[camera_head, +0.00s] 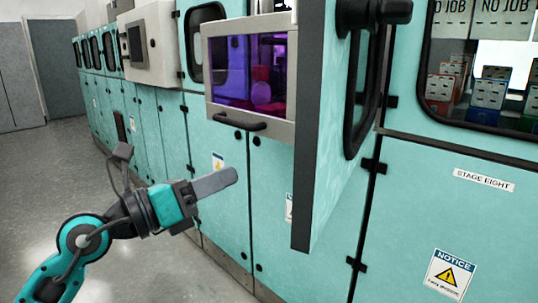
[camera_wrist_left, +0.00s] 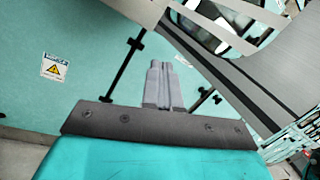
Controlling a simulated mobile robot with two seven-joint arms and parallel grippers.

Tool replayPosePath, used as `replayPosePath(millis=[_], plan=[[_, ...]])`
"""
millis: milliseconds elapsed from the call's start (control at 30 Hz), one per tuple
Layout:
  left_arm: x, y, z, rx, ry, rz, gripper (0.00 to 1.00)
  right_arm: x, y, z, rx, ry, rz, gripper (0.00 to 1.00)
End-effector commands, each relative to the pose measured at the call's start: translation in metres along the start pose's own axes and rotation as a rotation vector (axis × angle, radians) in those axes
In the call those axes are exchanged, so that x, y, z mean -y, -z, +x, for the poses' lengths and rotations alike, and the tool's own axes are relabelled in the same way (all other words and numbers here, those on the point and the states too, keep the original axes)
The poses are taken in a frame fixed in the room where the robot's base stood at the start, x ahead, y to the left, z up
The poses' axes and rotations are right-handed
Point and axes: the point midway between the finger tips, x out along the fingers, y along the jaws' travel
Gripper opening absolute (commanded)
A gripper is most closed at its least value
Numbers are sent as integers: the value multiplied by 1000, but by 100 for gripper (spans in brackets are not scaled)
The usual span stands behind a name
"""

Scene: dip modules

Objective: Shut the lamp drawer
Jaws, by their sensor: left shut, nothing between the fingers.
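The lamp drawer (camera_head: 248,123) appears to be the grey-framed front with a purple-lit window and a black handle (camera_head: 238,122) along its lower edge. It seems to stand out from the teal cabinets; how far is hard to judge. My left gripper (camera_head: 233,177) is below the handle and apart from it in the head view, its fingers together and empty, pointing right. In the left wrist view the closed fingers (camera_wrist_left: 160,68) point toward teal panels, touching nothing that I can make out. My right gripper is out of view.
A thick teal door (camera_head: 318,130) with a grey edge juts out just right of the drawer. Teal cabinets (camera_head: 455,210) with notice labels line the wall. A grey box (camera_head: 150,42) projects further back. The floor (camera_head: 60,165) at left is clear.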

Motion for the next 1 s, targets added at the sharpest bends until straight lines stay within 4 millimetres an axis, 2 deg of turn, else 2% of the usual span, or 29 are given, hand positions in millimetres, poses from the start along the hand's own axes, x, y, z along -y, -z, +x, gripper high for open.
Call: replayPosePath(millis=[33,100,200,333,433,1000], plan=[[-4,-6,1,-26,-33,120,0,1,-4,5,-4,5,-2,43],[-10,-15,2,-56,-83,244,0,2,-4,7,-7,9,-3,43],[-17,-25,1,-81,-139,360,0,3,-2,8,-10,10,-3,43],[-21,-32,2,-93,-172,418,0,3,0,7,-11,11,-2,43],[-23,-33,11,-93,-175,420,0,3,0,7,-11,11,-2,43],[-42,-26,115,-92,-172,417,0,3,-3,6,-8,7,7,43]])
